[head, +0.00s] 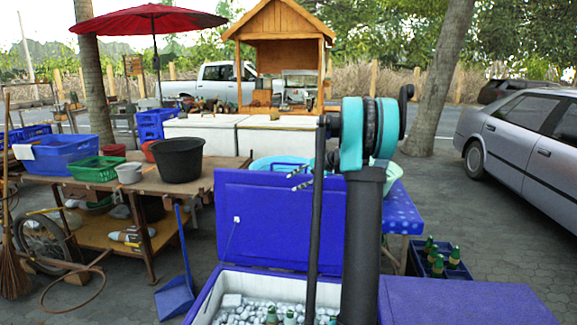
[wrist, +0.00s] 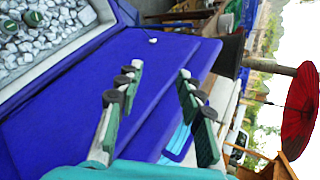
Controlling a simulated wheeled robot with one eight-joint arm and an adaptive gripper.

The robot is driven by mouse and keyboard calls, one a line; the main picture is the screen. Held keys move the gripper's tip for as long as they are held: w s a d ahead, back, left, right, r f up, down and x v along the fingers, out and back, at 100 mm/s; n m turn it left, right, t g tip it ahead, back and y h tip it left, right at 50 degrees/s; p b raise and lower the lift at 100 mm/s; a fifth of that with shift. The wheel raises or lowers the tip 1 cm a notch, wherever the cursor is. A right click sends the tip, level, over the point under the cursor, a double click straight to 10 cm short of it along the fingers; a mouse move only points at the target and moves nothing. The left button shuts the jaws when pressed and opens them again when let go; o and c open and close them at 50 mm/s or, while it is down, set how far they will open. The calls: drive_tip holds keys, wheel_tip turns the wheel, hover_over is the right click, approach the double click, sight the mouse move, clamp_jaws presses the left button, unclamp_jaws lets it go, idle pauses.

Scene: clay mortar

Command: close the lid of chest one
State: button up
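A blue chest (head: 205,300) stands in front of me with its lid (head: 262,222) raised and leaning back. Ice and green bottles show inside it. The lid's inner face also fills the middle of the wrist view (wrist: 75,110), with a small white fitting on it. My gripper (head: 294,179) is in front of the upper part of the raised lid in the head view. In the wrist view my gripper (wrist: 158,92) has its two fingers well apart with nothing between them. I cannot tell whether a finger touches the lid. My arm hides part of the chest and lid.
A blue closed top (head: 460,302) lies right of the open chest. A wooden table (head: 140,190) with a black tub (head: 179,160) stands at the left. A blue table (head: 400,210) is behind the lid, with a bottle crate (head: 440,262) to its right.

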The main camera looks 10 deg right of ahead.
drive_tip(key=w+d+r+m+t+y, duration=0.2)
drive_tip(key=w+d, duration=0.5)
drive_tip(key=d, duration=0.1)
drive_tip(key=m+t, duration=0.1)
drive_tip(key=m, duration=0.1)
approach(292, 163)
drive_tip(key=shift+y, duration=0.4)
drive_tip(key=x, duration=1.2)
drive_tip(key=shift+w+d+f, duration=0.1)
drive_tip(key=shift+d+f, duration=0.05)
drive_tip(key=shift+f, duration=0.15)
clamp_jaws()
